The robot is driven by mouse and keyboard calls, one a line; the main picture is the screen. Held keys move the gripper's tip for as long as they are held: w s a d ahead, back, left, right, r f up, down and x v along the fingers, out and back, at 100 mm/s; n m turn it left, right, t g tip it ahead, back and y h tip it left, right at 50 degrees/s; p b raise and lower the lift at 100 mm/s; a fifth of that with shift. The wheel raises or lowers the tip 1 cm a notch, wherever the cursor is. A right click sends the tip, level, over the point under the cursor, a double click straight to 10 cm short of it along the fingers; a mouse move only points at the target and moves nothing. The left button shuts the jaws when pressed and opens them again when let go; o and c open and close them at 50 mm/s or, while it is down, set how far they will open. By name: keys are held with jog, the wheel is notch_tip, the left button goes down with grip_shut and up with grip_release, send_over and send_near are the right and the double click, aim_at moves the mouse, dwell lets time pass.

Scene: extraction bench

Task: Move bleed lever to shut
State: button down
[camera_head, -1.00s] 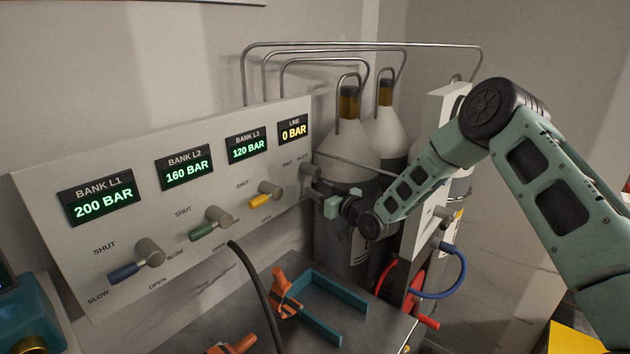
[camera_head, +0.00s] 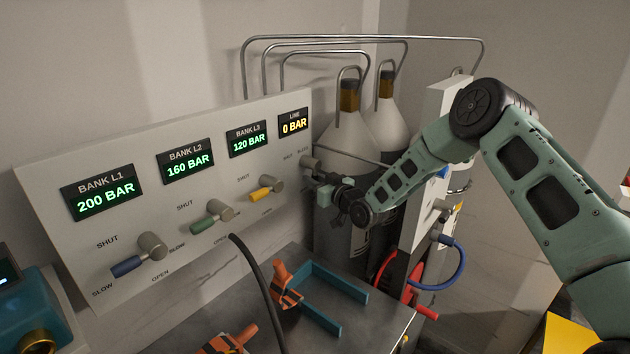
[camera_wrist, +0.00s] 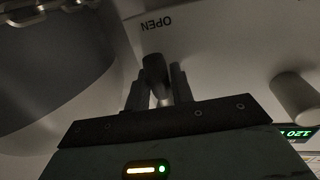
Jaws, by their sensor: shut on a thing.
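The bleed lever's grey knob (camera_head: 309,164) is at the right end of the sloped panel, below the LINE display reading 0 BAR. My gripper (camera_head: 320,181) is close beside that knob, and its fingers are hard to make out in the head view. In the wrist view, my gripper (camera_wrist: 160,90) is shut on the dark bleed lever (camera_wrist: 154,68), which stands between the two fingers. An OPEN label shows upside down on the panel just beyond the lever tip. The lever's exact angle is hidden in the head view.
The panel (camera_head: 110,255) also bears blue (camera_head: 126,266), green (camera_head: 204,226) and yellow (camera_head: 259,194) levers. Gas cylinders (camera_head: 345,145) stand close behind my gripper. A bench (camera_head: 375,325) with a blue bracket (camera_head: 340,280) and a black hose (camera_head: 252,265) lies below.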

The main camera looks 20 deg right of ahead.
jog(key=m+b, duration=0.2)
jog(key=shift+s+a+f+m+g+b, duration=0.1)
jog(key=shift+s+a+m+g+b, duration=0.2)
jog(key=shift+a+b, duration=0.1)
jog(key=shift+s+a+r+m+g+b, duration=0.15)
jog(key=shift+a+m+b, duration=0.05)
jog(key=shift+m+b, duration=0.35)
jog(key=shift+s+a+r+m+g+b, duration=0.1)
jog(key=shift+s+a+m+g+b, duration=0.1)
jog(key=shift+m+b, duration=0.35)
jog(key=m, duration=0.1)
jog(key=a+r+m+b, duration=0.1)
jog(key=m, duration=0.1)
jog(key=s+m+g, duration=0.1)
jog(key=m, duration=0.1)
jog(key=shift+a+r+b, duration=0.15)
jog(key=shift+r+b, duration=0.15)
jog(key=shift+b, duration=0.1)
jog(key=m, duration=0.1)
jog(key=r+m, duration=0.1)
jog(key=m+g+y, duration=0.1)
jog(key=shift+s+a+r+m+b, duration=0.15)
jog(key=shift+a+r+m+b, duration=0.1)
jog(key=shift+r+m+b, duration=0.05)
jog(key=shift+a+r+m+y, duration=0.1)
jog(key=shift+r+m+y, duration=0.35)
jog(key=shift+m, duration=0.75)
jog(key=shift+r, duration=0.15)
jog(key=c, duration=1.3)
grip_release()
